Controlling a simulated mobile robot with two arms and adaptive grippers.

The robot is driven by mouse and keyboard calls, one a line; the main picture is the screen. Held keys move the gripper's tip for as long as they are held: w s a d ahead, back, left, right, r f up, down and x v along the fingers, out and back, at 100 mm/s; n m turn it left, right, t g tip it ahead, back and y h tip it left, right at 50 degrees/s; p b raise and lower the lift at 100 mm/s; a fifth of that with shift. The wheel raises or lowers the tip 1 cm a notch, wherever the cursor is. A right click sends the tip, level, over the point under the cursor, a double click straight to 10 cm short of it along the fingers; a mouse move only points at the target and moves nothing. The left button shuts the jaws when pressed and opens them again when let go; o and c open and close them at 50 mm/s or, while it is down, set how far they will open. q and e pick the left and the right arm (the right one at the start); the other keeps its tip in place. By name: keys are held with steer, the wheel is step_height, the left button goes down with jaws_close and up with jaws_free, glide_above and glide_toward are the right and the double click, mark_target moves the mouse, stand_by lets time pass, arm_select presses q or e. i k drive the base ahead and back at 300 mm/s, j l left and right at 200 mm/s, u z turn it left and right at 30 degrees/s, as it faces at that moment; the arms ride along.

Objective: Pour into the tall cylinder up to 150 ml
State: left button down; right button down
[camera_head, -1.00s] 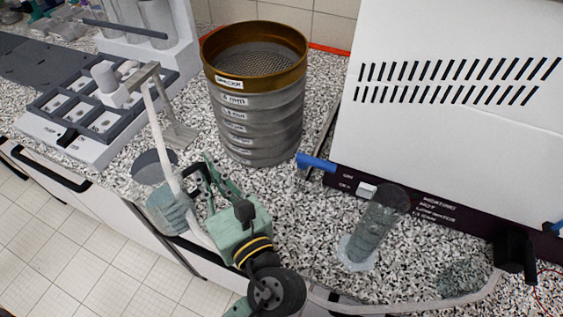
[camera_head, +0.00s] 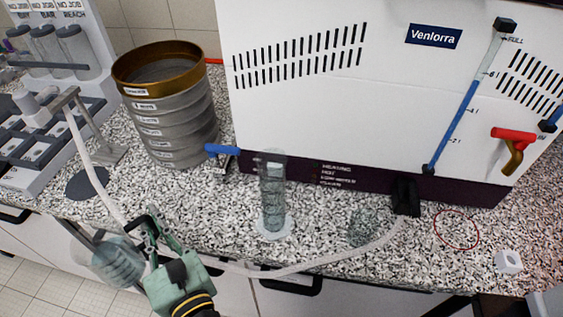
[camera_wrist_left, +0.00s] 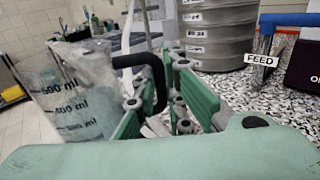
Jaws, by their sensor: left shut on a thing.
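My left gripper (camera_head: 150,236) is shut on the black handle of a clear graduated jug (camera_head: 117,262). The jug hangs in front of the bench edge, to the left of and nearer than the tall cylinder. In the left wrist view the jug (camera_wrist_left: 70,95) shows ml marks, with the black handle between the green fingers (camera_wrist_left: 150,95). How much liquid it holds is not clear. The tall cylinder (camera_head: 273,195) is clear, stands upright on a round foot on the speckled bench, and is apart from the gripper. Its fill level cannot be read. My right gripper is not in view.
A sieve stack (camera_head: 172,110) stands behind left. A pale hose (camera_head: 300,267) runs along the bench front. A dark disc (camera_head: 86,184) lies at left. A glass dish (camera_head: 362,228) is right of the cylinder.

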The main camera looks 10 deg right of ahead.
mark_target(273, 223)
steer(key=k+j, duration=0.3)
steer(key=k, duration=0.2)
steer(key=k+j+z, duration=0.1)
steer(key=k+j, duration=0.2)
steer(key=k, duration=0.2)
steer(key=k+z, duration=0.1)
steer(key=z, duration=1.45)
